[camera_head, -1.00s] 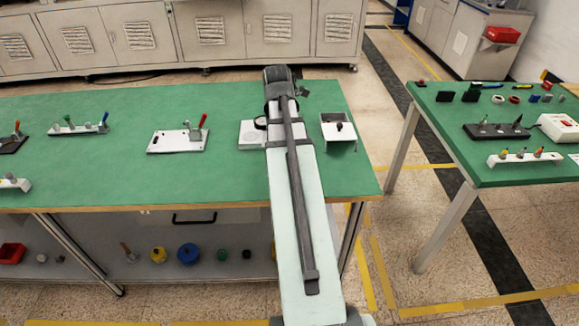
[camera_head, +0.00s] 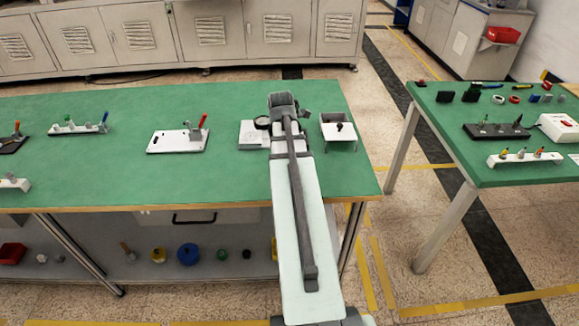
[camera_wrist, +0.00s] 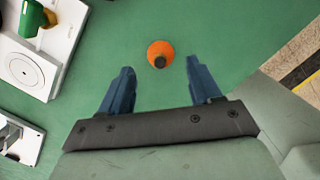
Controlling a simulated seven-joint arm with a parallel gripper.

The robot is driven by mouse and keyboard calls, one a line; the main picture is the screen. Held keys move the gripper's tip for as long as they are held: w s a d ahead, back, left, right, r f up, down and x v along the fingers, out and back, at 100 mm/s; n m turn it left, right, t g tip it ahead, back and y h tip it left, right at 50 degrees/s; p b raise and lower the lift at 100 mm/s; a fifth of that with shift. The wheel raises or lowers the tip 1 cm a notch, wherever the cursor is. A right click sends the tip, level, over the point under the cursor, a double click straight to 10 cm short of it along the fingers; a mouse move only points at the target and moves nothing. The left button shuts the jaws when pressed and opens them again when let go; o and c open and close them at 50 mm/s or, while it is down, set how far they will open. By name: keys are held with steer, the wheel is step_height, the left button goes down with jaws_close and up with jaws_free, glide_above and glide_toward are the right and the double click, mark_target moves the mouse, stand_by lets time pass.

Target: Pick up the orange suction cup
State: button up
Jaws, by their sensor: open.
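The orange suction cup (camera_wrist: 160,50) shows in the wrist view as a small round orange piece with a dark centre, lying on the green tabletop (camera_wrist: 230,40). My gripper (camera_wrist: 161,76) is open, with two blue fingers spread apart. The cup lies ahead of the fingertips, roughly midway between them, and nothing is between the fingers. In the head view my arm hides the cup and the fingers.
A white plate (camera_wrist: 20,62) with a green part (camera_wrist: 33,15) stands left in the wrist view. A small white stand (camera_head: 338,129) is right of my arm in the head view. The table's right edge is close by.

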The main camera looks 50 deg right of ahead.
steer(key=shift+d+f, duration=0.2)
steer(key=shift+f, duration=0.8)
steer(key=shift+d+f, duration=0.15)
steer(key=shift+f, duration=0.85)
steer(key=shift+c, duration=0.3)
steer(key=c, duration=1)
steer(key=shift+r, duration=0.1)
step_height(320, 180, up, 10)
steer(key=shift+f, duration=0.1)
steer(key=shift+m, duration=0.3)
